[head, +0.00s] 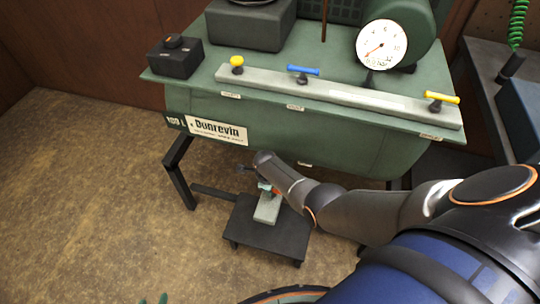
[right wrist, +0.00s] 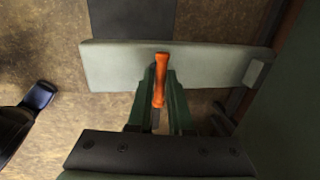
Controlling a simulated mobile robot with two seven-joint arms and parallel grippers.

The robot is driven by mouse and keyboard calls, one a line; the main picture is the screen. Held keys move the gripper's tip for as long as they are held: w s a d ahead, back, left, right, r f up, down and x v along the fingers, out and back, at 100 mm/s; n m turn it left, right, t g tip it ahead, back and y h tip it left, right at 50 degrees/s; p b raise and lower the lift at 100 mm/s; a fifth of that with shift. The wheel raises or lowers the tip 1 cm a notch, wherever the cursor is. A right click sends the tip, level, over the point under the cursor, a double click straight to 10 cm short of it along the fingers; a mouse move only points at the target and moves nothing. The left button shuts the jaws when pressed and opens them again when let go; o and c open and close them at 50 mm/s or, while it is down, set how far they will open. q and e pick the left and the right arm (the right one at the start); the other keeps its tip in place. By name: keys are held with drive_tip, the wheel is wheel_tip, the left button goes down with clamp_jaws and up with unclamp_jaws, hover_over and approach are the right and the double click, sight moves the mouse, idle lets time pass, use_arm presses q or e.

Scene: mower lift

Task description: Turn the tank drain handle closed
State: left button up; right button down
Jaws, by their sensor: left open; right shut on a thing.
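The orange drain handle (right wrist: 160,80) is between the two green fingers of my right gripper (right wrist: 162,95) in the right wrist view. The gripper is shut on it. The handle stands lengthwise between the fingers, its far end over a pale grey bar (right wrist: 215,65). In the head view my right arm reaches in from the right under the green tank (head: 330,142); only a bit of orange handle (head: 277,191) shows beside the wrist.
A low black stand (head: 247,226) is under the tank, with a pale block (head: 267,208) above it. On the tank top are a manifold bar (head: 340,97) with yellow and blue handles, a dial gauge (head: 381,44) and a black box (head: 175,57). The floor at left is clear.

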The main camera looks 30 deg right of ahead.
drive_tip(key=shift+s, duration=0.1)
use_arm(q)
drive_tip(key=shift+f, duration=0.1)
use_arm(e)
drive_tip(key=c, duration=0.8)
unclamp_jaws()
drive_tip(key=shift+c, duration=0.2)
use_arm(q)
wheel_tip(320, 180, up, 9)
drive_tip(key=s+a+p, duration=0.1)
drive_tip(key=a+p, duration=0.2)
drive_tip(key=p, duration=1)
drive_tip(key=shift+s+n+y, duration=0.25)
drive_tip(key=shift+n+y, duration=0.05)
drive_tip(key=shift+y, duration=0.1)
use_arm(e)
wheel_tip(320, 180, up, 12)
drive_tip(key=s+a, duration=0.1)
drive_tip(key=shift+s+a+r, duration=0.15)
drive_tip(key=shift+s+a, duration=0.05)
drive_tip(key=shift+a, duration=0.2)
use_arm(q)
drive_tip(key=shift+w, duration=0.1)
use_arm(e)
drive_tip(key=shift+s, duration=0.1)
